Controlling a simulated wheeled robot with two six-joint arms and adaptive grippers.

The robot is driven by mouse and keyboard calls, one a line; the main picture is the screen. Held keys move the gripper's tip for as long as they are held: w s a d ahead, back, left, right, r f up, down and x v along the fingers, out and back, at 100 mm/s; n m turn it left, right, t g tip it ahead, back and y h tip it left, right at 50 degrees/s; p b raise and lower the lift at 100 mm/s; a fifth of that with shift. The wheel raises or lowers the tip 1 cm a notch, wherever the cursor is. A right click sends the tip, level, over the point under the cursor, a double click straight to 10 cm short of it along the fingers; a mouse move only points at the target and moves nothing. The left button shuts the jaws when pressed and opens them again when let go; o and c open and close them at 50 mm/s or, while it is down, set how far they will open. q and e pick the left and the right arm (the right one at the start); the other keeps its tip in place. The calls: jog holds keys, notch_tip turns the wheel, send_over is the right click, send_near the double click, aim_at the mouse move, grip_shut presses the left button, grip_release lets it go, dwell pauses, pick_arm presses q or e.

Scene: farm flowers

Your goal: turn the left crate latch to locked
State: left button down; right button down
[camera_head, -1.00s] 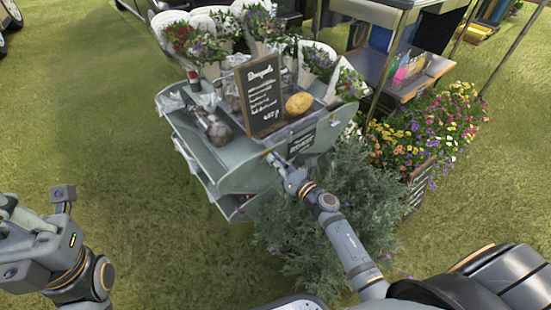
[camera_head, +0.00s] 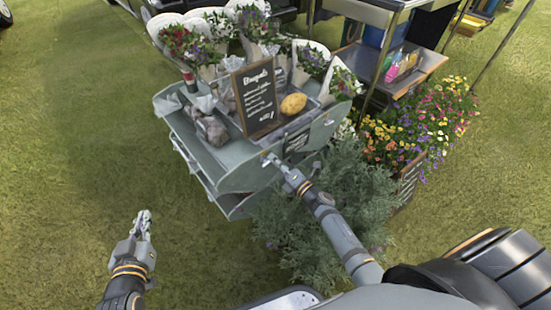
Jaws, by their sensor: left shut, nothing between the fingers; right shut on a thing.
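A grey-green flower stand (camera_head: 240,178) with shelves stands in the middle. I cannot make out a crate latch on it; any latch is too small or hidden. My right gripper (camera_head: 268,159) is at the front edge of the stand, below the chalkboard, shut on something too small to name. My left gripper (camera_head: 142,222) is shut and empty over the grass, to the left of and in front of the stand, clear of it.
On the stand are a chalkboard sign (camera_head: 254,98), a yellow potato-like item (camera_head: 293,104) and wrapped bouquets (camera_head: 185,42). A leafy bush (camera_head: 335,205) crowds my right arm. Bright flowers (camera_head: 430,125) grow at the right. Open grass (camera_head: 70,150) lies left.

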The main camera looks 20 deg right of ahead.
pick_arm(q)
jog(key=s+d+f+g+p, duration=0.1)
jog(key=s+f+g, duration=0.7)
jog(key=s+f, duration=0.4)
jog(key=shift+f, duration=0.95)
pick_arm(e)
jog(key=m, duration=0.1)
jog(key=f+m, duration=0.1)
jog(key=m, duration=0.1)
jog(key=shift+s+a+f+m, duration=0.2)
jog(key=shift+s+m, duration=0.05)
jog(key=shift+m, duration=0.05)
jog(key=c, duration=1.5)
grip_release()
jog(key=shift+a, duration=0.1)
jog(key=shift+o, duration=0.8)
jog(key=shift+w+r+p, duration=0.1)
jog(key=shift+r+p, duration=0.1)
jog(key=shift+p, duration=0.1)
pick_arm(q)
jog(key=shift+a, duration=0.1)
pick_arm(e)
jog(key=v, duration=1.2)
